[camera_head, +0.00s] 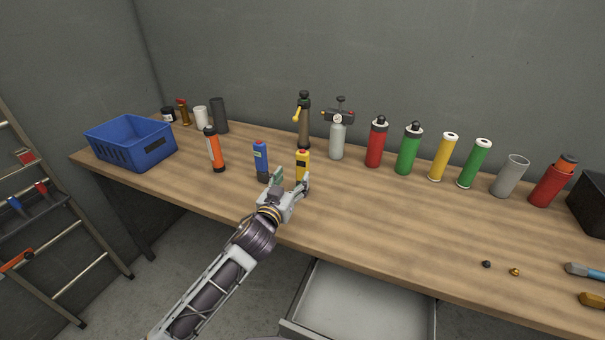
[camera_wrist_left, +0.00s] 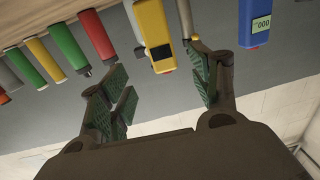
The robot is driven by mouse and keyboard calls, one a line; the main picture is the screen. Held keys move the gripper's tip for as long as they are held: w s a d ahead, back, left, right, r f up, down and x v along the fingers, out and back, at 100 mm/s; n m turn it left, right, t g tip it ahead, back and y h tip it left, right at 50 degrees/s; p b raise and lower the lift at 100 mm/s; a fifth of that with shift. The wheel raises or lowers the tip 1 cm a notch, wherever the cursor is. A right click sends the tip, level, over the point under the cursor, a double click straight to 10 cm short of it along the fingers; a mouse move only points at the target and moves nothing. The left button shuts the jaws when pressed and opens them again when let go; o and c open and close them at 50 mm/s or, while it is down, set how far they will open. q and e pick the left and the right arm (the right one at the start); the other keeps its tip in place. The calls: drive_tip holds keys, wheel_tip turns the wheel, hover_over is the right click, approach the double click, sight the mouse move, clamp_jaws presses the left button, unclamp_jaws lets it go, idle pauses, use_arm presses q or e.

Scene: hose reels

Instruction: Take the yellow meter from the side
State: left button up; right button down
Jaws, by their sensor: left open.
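The yellow meter (camera_head: 302,162) stands upright near the front edge of the bench, with a dark display. My left gripper (camera_head: 291,184) is open in front of it, low near the bench edge. In the left wrist view, which looks upside down, the yellow meter (camera_wrist_left: 152,28) lies just beyond the gap between the open fingers (camera_wrist_left: 163,88), nothing held. One finger overlaps the meter's lower part in the head view. I cannot tell whether they touch. My right gripper is not in view.
A blue meter (camera_head: 261,159) stands close left of the yellow one; it also shows in the left wrist view (camera_wrist_left: 256,22). A dark pump-like tool (camera_head: 304,125) stands behind. Several bottles and cylinders line the back right. An open drawer (camera_head: 360,303) juts out below.

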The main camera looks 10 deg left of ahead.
sight(301, 164)
use_arm(q)
drive_tip(key=shift+w+d, duration=0.2)
drive_tip(key=shift+w, duration=1.1)
drive_tip(key=shift+w+d, duration=0.15)
drive_tip(key=shift+w, duration=1.15)
drive_tip(key=shift+w, duration=0.15)
drive_tip(key=shift+w+d+f, duration=0.1)
drive_tip(key=shift+w, duration=1.15)
drive_tip(key=shift+w+d+f, duration=0.1)
drive_tip(key=shift+w, duration=1.1)
drive_tip(key=c, duration=1.2)
